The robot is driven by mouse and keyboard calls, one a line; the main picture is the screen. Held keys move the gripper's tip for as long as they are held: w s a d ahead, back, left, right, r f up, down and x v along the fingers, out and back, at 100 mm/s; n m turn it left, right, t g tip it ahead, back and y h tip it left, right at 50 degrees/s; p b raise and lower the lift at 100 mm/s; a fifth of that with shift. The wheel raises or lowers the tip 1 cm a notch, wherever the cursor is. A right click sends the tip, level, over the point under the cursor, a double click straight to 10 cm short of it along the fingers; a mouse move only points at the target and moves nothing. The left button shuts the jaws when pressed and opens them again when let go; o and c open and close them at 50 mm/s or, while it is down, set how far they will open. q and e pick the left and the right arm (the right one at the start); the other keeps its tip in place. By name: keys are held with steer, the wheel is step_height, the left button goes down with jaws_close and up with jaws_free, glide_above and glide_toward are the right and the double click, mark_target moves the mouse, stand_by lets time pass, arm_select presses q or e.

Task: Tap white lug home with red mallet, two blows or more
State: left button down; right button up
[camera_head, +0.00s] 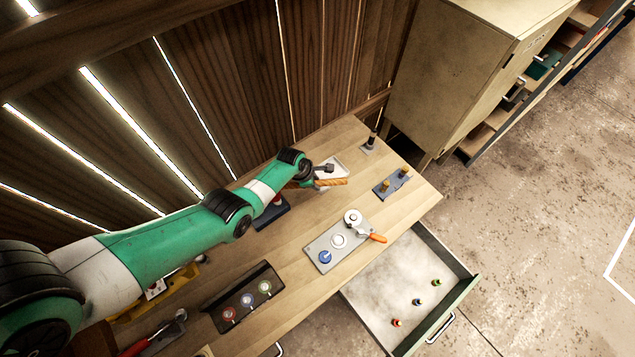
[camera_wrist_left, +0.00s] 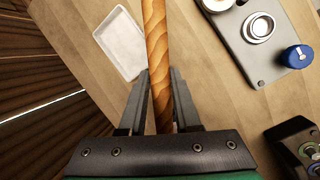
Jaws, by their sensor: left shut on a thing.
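My left gripper (camera_head: 317,176) is shut on a wooden handle (camera_head: 335,182) with a twisted orange-brown grain. In the left wrist view the handle (camera_wrist_left: 155,35) runs up between the fingers (camera_wrist_left: 160,80) and out of the top edge. Its head is not clearly visible, so I cannot confirm that it is the red mallet. A white round lug (camera_head: 338,241) sits on a grey plate (camera_head: 316,244), beside a blue one (camera_head: 325,257); both show in the wrist view, white (camera_wrist_left: 259,27) and blue (camera_wrist_left: 298,56). I cannot tell how deep the white lug sits. My right gripper is not in view.
A dark rack (camera_head: 217,303) holds several coloured round pieces. A white tray (camera_head: 341,162) lies behind the handle. A small blue block (camera_head: 390,185) stands at right. An open drawer (camera_head: 400,270) juts out at the front.

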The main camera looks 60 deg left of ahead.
arm_select(q)
steer(key=shift+w+f+b, duration=0.1)
steer(key=shift+f+b, duration=1.8)
steer(key=shift+b, duration=0.05)
step_height(320, 180, down, 6)
steer(key=b, duration=0.6)
steer(key=shift+r+p, duration=2.45)
steer(key=shift+p, duration=0.05)
step_height(320, 180, down, 5)
steer(key=b, duration=0.5)
